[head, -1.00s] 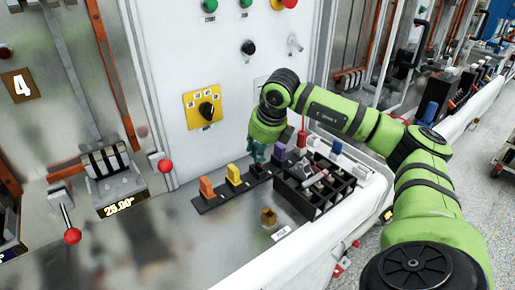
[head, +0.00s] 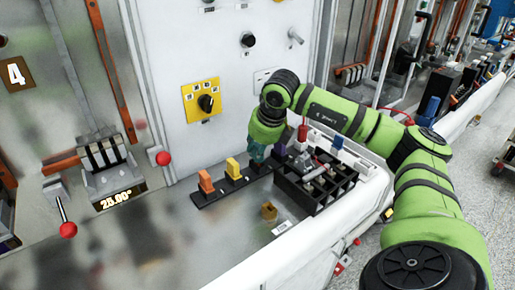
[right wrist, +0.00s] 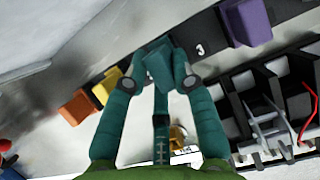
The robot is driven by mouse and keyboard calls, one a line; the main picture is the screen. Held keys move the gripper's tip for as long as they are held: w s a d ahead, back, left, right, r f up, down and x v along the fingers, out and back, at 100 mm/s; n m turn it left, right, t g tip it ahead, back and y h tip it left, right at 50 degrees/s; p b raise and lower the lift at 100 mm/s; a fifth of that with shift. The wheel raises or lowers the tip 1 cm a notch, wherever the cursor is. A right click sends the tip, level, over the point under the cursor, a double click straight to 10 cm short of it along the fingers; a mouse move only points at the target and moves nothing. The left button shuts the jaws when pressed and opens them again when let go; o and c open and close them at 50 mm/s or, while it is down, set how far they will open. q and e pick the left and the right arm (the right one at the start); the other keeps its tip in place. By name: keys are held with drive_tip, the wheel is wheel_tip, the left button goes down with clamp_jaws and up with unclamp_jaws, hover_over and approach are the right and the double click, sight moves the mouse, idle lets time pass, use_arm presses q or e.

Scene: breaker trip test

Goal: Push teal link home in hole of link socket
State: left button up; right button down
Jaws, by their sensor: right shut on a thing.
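My right gripper (head: 257,153) points down at the black strip (head: 209,197) on the bench. In the right wrist view my right gripper (right wrist: 160,72) is shut on the teal link (right wrist: 162,66), between its two fingertips. The link is at the strip, between the yellow link (head: 233,168) and the purple link (head: 280,149). The fingers hide its lower end, so I cannot tell how deep it sits. A small brass-coloured block (head: 269,210) with a dark opening stands in front of the strip; I cannot tell which part is the link socket. My left gripper is out of view.
An orange link (head: 206,182) stands at the strip's left end. A black compartment tray (head: 317,208) with loose parts is close on the right. The panel with a yellow switch plate (head: 189,105) rises behind. The bench at front left is clear.

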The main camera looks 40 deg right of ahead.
drive_tip(key=shift+f+b, duration=0.65)
drive_tip(key=shift+f, duration=0.15)
drive_tip(key=c, duration=0.9)
unclamp_jaws()
drive_tip(key=shift+c, duration=0.2)
drive_tip(key=shift+r, duration=0.1)
drive_tip(key=v, duration=1.2)
drive_tip(key=shift+s, duration=0.1)
drive_tip(key=o, duration=0.9)
drive_tip(key=shift+o, duration=0.2)
wheel_tip(320, 180, up, 9)
drive_tip(key=p, duration=0.9)
